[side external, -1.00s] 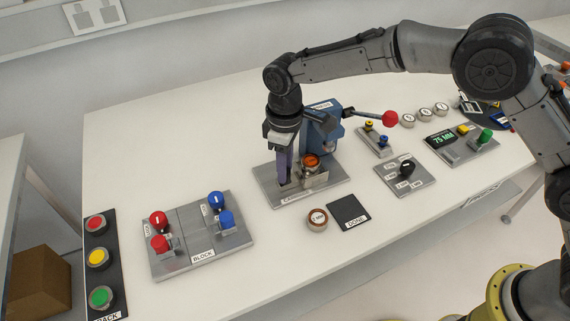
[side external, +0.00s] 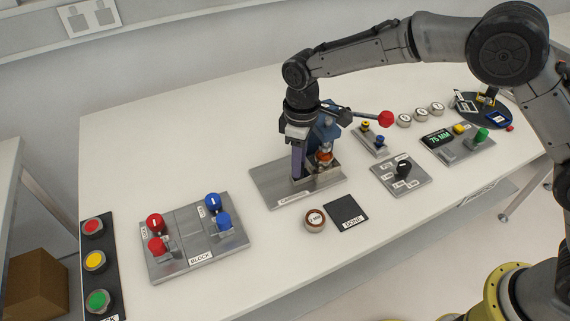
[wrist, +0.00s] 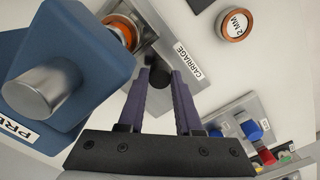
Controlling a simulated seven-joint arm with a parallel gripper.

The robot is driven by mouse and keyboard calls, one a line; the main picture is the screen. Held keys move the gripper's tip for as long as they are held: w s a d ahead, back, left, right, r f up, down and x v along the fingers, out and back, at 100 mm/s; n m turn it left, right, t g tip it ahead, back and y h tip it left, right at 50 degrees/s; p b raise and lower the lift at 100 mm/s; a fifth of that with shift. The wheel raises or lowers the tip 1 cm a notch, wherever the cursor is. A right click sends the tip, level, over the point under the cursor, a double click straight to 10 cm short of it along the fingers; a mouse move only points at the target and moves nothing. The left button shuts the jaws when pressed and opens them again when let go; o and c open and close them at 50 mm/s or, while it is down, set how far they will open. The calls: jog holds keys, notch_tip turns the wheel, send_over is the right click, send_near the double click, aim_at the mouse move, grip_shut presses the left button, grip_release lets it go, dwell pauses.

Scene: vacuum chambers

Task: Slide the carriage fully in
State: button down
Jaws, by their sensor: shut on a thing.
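The carriage (side external: 315,171) is a small metal slide on a grey base plate (side external: 265,182) labelled CARRIAGE. It carries a round orange-topped piece (side external: 324,155), which also shows in the wrist view (wrist: 122,29), partly hidden by the press. The blue press (side external: 328,128) stands over the right part of the plate, and the piece is at its foot. My gripper (side external: 298,178) points down just left of the piece. In the wrist view its fingers (wrist: 162,73) are shut on the carriage's dark knob (wrist: 160,79). Whether the carriage touches an end stop is hidden.
The press lever with its red ball (side external: 386,118) reaches right, close to my wrist. A 2 MM disc (side external: 315,220) and a black DONE pad (side external: 346,213) lie in front. A BLOCK panel (side external: 188,247) with red and blue knobs is left. A dial panel (side external: 400,175) is right.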

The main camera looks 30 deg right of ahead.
jog(key=shift+d, duration=0.35)
jog(key=c, duration=0.9)
grip_release()
jog(key=shift+r, duration=0.1)
jog(key=o, duration=0.3)
jog(key=shift+a, duration=0.1)
notch_tip(320, 180, up, 14)
jog(key=shift+f, duration=0.15)
